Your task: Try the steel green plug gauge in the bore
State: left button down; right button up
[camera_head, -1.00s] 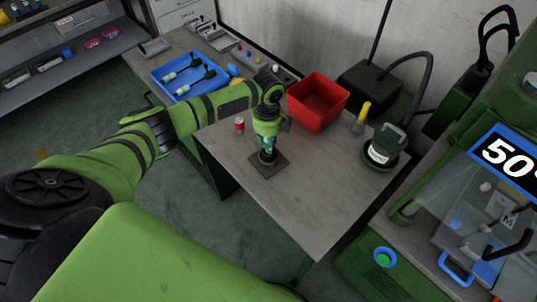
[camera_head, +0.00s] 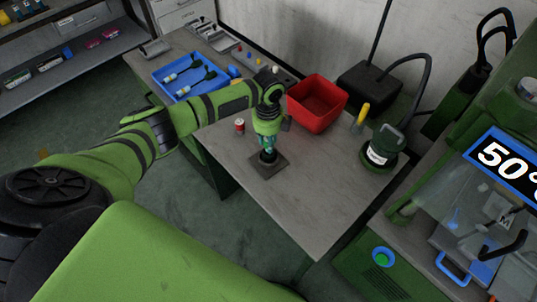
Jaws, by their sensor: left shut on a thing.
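My left gripper (camera_head: 267,146) points down over a dark square block (camera_head: 281,167) on the grey table. It is shut on the plug gauge, which is mostly hidden by the fingers and very small here. A dark round part shows between the fingertips and the block, but I cannot tell whether it is the gauge or a collar around the bore. The bore itself is hidden, so I cannot tell how deep the gauge sits. My right gripper is not in view.
A small red and white can (camera_head: 240,125) stands left of the block. A red bin (camera_head: 318,103), a yellow-handled tool (camera_head: 361,117) and a dark green pot (camera_head: 384,147) stand behind and right. A blue tray (camera_head: 184,78) holds two dark-handled items. The table's front is clear.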

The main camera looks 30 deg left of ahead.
pick_arm(q)
jog(key=shift+r, duration=0.1)
jog(key=shift+r+p, duration=1.25)
jog(key=shift+p, duration=0.05)
jog(key=shift+r+p, duration=0.35)
jog(key=shift+r, duration=0.8)
